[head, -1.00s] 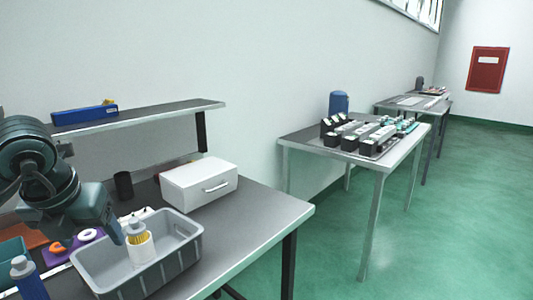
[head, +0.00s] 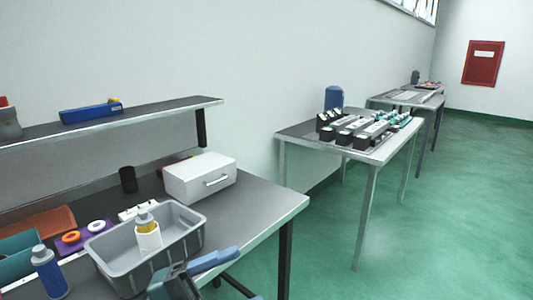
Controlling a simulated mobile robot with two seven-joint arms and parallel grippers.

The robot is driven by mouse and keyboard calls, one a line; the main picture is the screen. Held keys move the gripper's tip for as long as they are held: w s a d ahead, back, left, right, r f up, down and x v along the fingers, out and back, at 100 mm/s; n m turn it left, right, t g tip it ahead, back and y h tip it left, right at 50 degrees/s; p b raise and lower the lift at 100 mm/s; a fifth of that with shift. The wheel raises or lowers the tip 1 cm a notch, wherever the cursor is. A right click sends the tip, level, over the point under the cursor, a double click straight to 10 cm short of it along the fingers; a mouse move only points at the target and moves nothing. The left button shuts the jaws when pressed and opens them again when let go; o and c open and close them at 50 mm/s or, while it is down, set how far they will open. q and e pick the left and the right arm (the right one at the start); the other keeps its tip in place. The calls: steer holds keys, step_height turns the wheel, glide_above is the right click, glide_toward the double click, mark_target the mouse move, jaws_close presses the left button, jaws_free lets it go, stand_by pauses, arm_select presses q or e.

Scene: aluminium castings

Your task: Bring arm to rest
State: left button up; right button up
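A gripper (head: 205,266), which looks like my left one, shows at the bottom edge in front of the grey bin. A blue-grey finger points up and right; the rest is cut off by the frame, so its opening is unclear. I see nothing held in it. The gripper is apart from this part. My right gripper is not in view.
A blue bottle (head: 48,274) stands left of the bin. A teal bin (head: 22,250), a purple tray (head: 98,228), a black cup (head: 128,180) and a white drawer box (head: 199,180) are on the bench (head: 255,205). A shelf (head: 160,111) runs above. The bench's right end is clear.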

arm_select(q)
steer(key=w+a+f+n+t+y+p, duration=0.1)
steer(key=a+f+n+t+y, duration=0.3)
steer(key=f+n+t+y, duration=0.45)
steer(key=w+a+f+n+t+y, duration=0.25)
steer(key=f+n+t+y, duration=0.2)
steer(key=n, duration=0.75)
steer(key=s+a+f+n+g+y, duration=0.1)
steer(key=s+f+n+g+y, duration=0.1)
steer(key=s+f, duration=0.4)
steer(key=s+a+f+n+g+y, duration=0.2)
steer(key=s+f+n+g+y, duration=0.1)
steer(key=f, duration=0.7)
steer(key=s+n+g+p, duration=0.1)
steer(key=s+g, duration=0.1)
steer(key=s, duration=0.1)
steer(key=shift+f, duration=0.4)
steer(key=shift+s+n, duration=0.1)
steer(key=shift+n, duration=0.15)
